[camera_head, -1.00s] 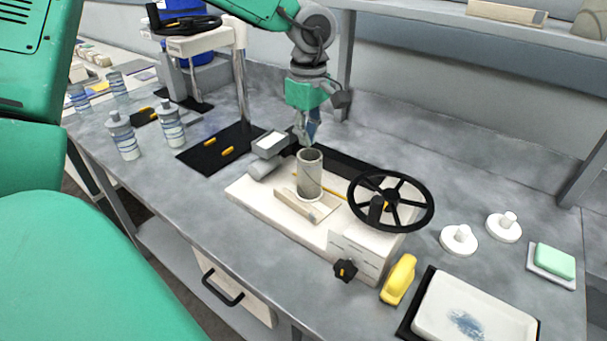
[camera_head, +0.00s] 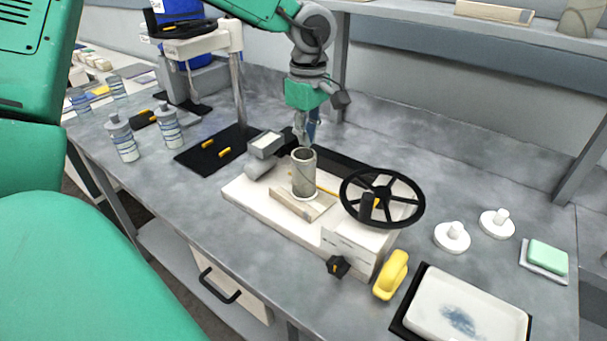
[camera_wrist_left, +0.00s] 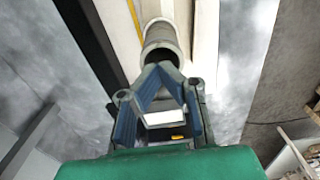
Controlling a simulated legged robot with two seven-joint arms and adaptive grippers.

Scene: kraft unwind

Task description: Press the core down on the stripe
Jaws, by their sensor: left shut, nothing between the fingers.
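The core (camera_head: 303,174) is a grey-green hollow tube standing about upright on a pale wooden block on the white base of the machine. In the left wrist view the core (camera_wrist_left: 161,38) lies just beyond my fingertips, its open end towards me. The yellow stripe (camera_head: 328,191) shows as a thin line on the base, right of the core; it also shows in the left wrist view (camera_wrist_left: 135,20). My left gripper (camera_head: 303,138) is shut and empty, just behind and above the core's top rim; contact cannot be told. Its blue fingers (camera_wrist_left: 160,68) meet at the tips.
A black handwheel (camera_head: 383,198) stands right of the core, and a grey box-like part (camera_head: 265,144) left of it. A yellow object (camera_head: 391,275) and a white tray (camera_head: 470,305) are at front right. Bottles (camera_head: 122,138) stand at left. The bench behind the handwheel is clear.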

